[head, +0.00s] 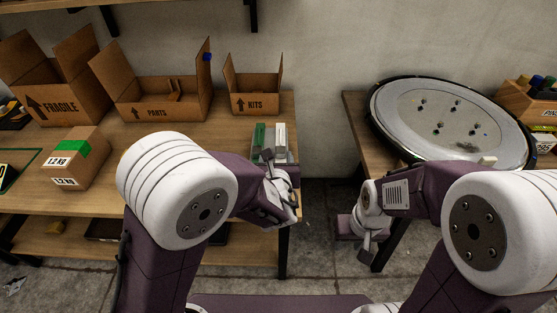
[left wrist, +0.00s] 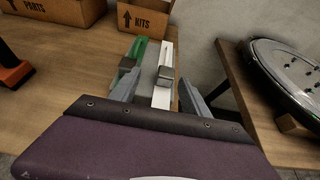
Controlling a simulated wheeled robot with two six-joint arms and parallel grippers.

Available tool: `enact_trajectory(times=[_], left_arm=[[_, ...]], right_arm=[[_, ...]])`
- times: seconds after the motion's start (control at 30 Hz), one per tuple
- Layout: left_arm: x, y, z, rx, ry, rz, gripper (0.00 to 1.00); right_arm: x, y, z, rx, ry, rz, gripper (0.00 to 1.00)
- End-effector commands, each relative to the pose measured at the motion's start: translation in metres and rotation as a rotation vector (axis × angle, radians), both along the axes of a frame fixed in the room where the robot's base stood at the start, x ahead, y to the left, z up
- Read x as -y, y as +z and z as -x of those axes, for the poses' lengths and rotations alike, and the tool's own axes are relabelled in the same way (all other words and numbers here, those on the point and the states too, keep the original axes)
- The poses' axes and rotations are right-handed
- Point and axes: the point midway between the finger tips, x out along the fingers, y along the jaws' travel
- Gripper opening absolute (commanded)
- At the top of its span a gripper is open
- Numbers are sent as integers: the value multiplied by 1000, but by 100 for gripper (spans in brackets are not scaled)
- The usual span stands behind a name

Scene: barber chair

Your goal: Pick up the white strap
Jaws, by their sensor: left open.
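The white strap (head: 280,139) lies at the right end of the wooden table, beside a green strap (head: 259,138). In the left wrist view the white strap (left wrist: 166,54) runs away from me, with a grey buckle-like block on it. My left gripper (head: 283,168) is over the near end of the straps. In its wrist view the two fingers (left wrist: 160,92) are apart, with the near part of the white strap between them; I cannot tell the height gap. My right gripper (head: 362,236) hangs low by the right table, with no object visible in it; its jaws are unclear.
Open cardboard boxes marked PARTS (head: 157,113) and KITS (head: 256,104) stand behind the straps. A small taped box (head: 77,160) is on the left. A round grey disc (head: 450,115) lies on the right table (head: 358,130). A floor gap separates the tables.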

Motion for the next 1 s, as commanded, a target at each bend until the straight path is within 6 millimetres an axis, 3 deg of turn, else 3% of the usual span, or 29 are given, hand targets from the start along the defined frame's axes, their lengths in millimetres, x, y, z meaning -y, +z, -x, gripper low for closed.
enact_trajectory(times=[0.17,0.37,0.57,0.8,1.0], left_arm=[[6,-2,0,0,-13,2,55],[6,-14,-28,-1,-10,2,55],[6,-17,-37,-1,-10,3,55],[9,-33,-74,-2,-10,3,55],[9,-35,-81,-1,-11,5,55]], right_arm=[[0,0,0,1,0,0,36],[0,-4,0,1,0,0,36],[0,-4,0,1,0,0,36],[0,-6,0,1,0,0,36],[0,-6,0,1,0,0,36]])
